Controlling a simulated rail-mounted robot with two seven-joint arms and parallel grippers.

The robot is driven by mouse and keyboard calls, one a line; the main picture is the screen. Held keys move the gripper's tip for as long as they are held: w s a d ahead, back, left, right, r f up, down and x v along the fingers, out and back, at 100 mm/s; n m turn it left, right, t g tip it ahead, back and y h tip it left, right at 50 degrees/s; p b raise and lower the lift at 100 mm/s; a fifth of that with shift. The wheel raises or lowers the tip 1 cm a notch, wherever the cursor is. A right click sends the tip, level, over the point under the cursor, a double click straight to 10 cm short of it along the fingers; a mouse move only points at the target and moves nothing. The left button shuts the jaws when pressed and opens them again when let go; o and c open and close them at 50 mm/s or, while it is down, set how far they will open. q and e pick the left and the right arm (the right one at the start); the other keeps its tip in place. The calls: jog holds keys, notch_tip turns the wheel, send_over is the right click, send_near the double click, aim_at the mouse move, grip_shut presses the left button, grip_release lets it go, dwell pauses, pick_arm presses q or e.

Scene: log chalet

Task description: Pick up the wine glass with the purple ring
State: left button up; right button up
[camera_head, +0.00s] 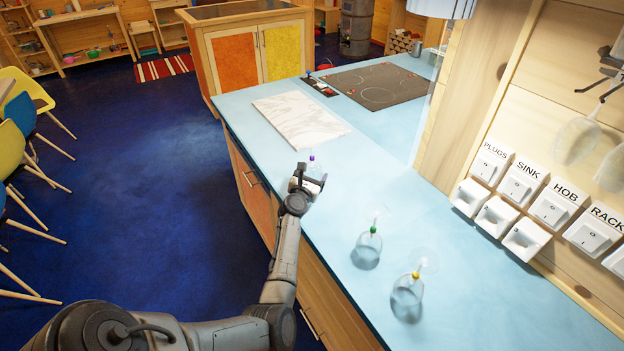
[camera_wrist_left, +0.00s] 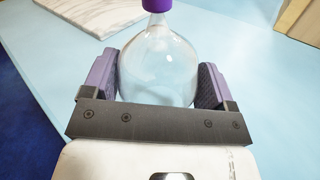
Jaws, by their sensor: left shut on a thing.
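The wine glass with the purple ring (camera_head: 312,158) is at the left edge of the blue counter, just beyond my left gripper (camera_head: 308,182). In the left wrist view its clear round bowl (camera_wrist_left: 157,70) sits between the two purple finger pads of my left gripper (camera_wrist_left: 157,88), which is shut on it. The purple ring (camera_wrist_left: 156,5) shows at the top edge there, so the foot is cut off. I cannot tell whether the bowl rests on the counter. My right gripper is not in view.
Upside-down glasses with a green ring (camera_head: 367,248) and a yellow ring (camera_head: 408,298) stand nearer on the counter (camera_head: 345,200). A white marble board (camera_head: 300,117) and a black hob (camera_head: 376,86) lie beyond. Labelled switches (camera_head: 522,182) line the wall at right.

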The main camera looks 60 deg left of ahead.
pick_arm(q)
jog(key=w+d+r, duration=0.2)
jog(key=d+r, duration=0.6)
jog(key=d, duration=0.3)
jog(key=shift+w+d, duration=0.2)
jog(key=shift+w, duration=0.15)
jog(key=shift+r, duration=0.1)
